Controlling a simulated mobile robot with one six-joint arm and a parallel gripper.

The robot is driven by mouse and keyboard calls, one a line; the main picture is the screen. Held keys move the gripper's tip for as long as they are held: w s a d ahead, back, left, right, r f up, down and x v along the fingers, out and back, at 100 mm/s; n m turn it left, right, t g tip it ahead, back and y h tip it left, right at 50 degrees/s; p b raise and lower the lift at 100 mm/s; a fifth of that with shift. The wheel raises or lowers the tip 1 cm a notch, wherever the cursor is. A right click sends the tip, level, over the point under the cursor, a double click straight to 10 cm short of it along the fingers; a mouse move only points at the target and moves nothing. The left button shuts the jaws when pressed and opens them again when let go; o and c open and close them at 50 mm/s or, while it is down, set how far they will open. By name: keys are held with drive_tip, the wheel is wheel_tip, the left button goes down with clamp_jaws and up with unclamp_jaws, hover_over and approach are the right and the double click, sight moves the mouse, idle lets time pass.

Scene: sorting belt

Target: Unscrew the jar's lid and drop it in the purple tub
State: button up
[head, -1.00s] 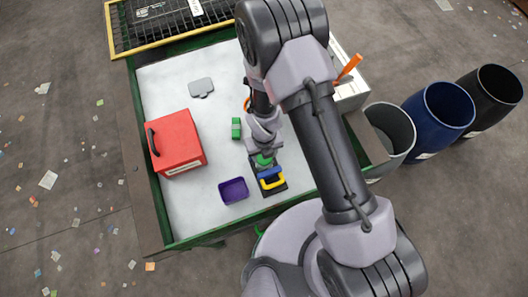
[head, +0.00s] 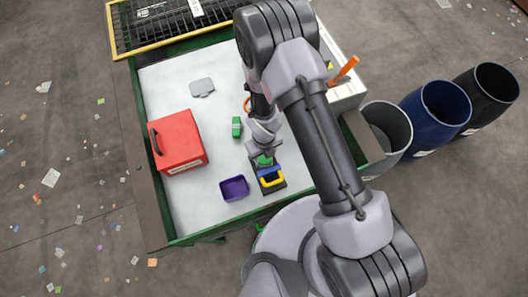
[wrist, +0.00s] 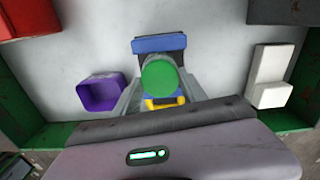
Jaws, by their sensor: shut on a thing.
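The jar's round green lid (wrist: 159,76) shows from above in the wrist view, between the two grey fingers of my gripper (wrist: 160,90). My gripper is shut on the lid. In the head view the green lid (head: 265,160) shows just below my gripper (head: 264,152). The jar's body is hidden under the lid. A dark holder with a blue part (wrist: 158,44) and a yellow part (wrist: 168,103) is around the jar's place. The purple tub (head: 234,188) stands to the left, apart from the gripper. It also shows in the wrist view (wrist: 98,94).
A red box with a black handle (head: 180,143) stands at the left of the belt. A small green block (head: 237,127) and a grey flat piece (head: 202,87) lie farther back. A white L-shaped piece (wrist: 270,80) lies right of the gripper. A green rim (head: 215,233) edges the belt.

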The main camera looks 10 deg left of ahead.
drive_tip(key=shift+n, duration=0.8)
drive_tip(key=o, duration=1.4)
drive_tip(key=shift+c, duration=0.2)
wheel_tip(320, 180, up, 5)
drive_tip(key=p, duration=0.5)
drive_tip(key=shift+r, duration=0.1)
